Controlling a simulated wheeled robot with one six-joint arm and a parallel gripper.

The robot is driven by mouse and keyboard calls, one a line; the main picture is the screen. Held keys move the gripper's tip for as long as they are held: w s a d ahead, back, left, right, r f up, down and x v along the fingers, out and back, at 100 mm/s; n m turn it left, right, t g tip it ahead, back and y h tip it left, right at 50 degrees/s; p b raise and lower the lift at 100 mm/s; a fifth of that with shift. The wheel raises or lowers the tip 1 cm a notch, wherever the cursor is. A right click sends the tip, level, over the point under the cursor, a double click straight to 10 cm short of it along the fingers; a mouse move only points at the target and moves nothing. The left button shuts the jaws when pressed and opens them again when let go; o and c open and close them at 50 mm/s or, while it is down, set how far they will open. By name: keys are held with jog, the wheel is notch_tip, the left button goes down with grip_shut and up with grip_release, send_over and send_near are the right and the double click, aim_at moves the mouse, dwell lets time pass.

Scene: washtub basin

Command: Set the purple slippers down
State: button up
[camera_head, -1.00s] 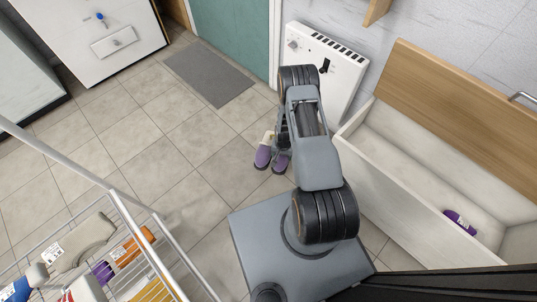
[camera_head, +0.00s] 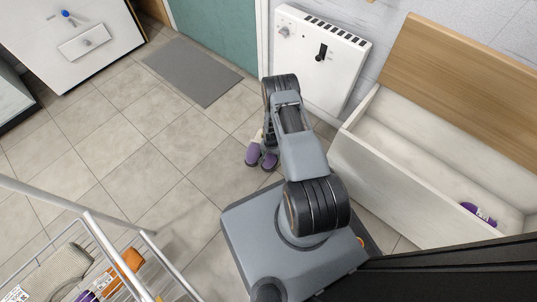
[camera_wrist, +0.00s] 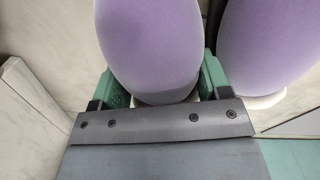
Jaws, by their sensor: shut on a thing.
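The purple slippers (camera_head: 253,154) show in the head view just left of my arm's end, toes toward the camera, with pale soles. In the wrist view one purple slipper (camera_wrist: 150,45) sits between the green fingers of my gripper (camera_wrist: 162,88), which is shut on it. The other slipper (camera_wrist: 265,45) is beside it on the right, outside the fingers. In the head view my arm hides most of the gripper. Whether the slippers touch the floor, I cannot tell.
A grey mat (camera_head: 192,70) lies on the tiled floor (camera_head: 150,150). A white heater (camera_head: 318,60) is on the wall behind my arm. An open white chest (camera_head: 385,165) at right holds a purple item (camera_head: 478,213). A wire cart (camera_head: 110,250) with goods stands lower left.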

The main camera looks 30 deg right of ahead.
jog(key=shift+w+d+f+b, duration=0.15)
jog(key=shift+w+f+b, duration=0.2)
jog(key=shift+f, duration=0.15)
jog(key=f+b, duration=0.2)
jog(key=f, duration=0.1)
jog(key=shift+w+f+b, duration=0.3)
jog(key=shift+f+b, duration=0.1)
jog(key=shift+r, duration=0.15)
jog(key=o, duration=1)
jog(key=shift+o, duration=0.2)
